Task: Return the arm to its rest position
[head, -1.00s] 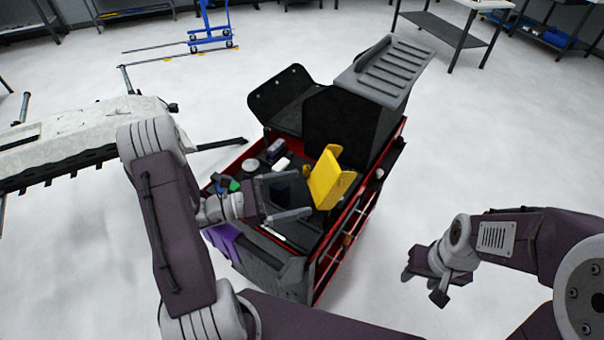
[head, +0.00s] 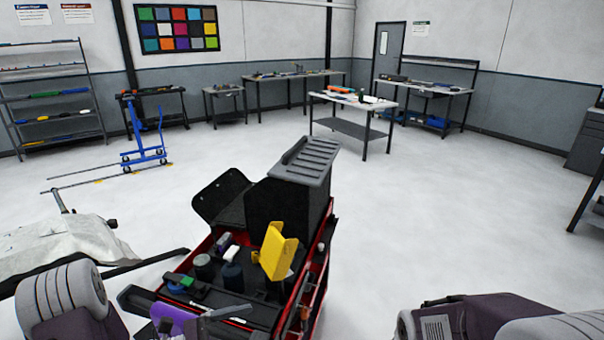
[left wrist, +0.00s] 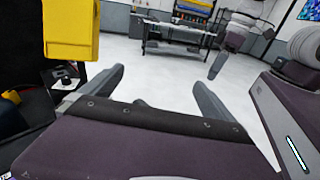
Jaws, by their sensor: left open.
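My left arm's grey and purple link shows at the bottom left of the head view. In the left wrist view my left gripper (left wrist: 159,78) is open, its two grey fingers wide apart with nothing between them. It is beside the tool cart, whose yellow holder (left wrist: 72,30) stands at the upper left of that view. My right arm shows at the bottom right of the head view, with its gripper out of the frame.
The red cart (head: 318,290) carries the yellow holder (head: 276,252), bottles and small tools, with a purple item (head: 172,318) at its near edge. A covered panel (head: 60,245) is at left. A blue wheeled stand (head: 146,140) and tables (head: 352,100) are farther back. Open floor lies right.

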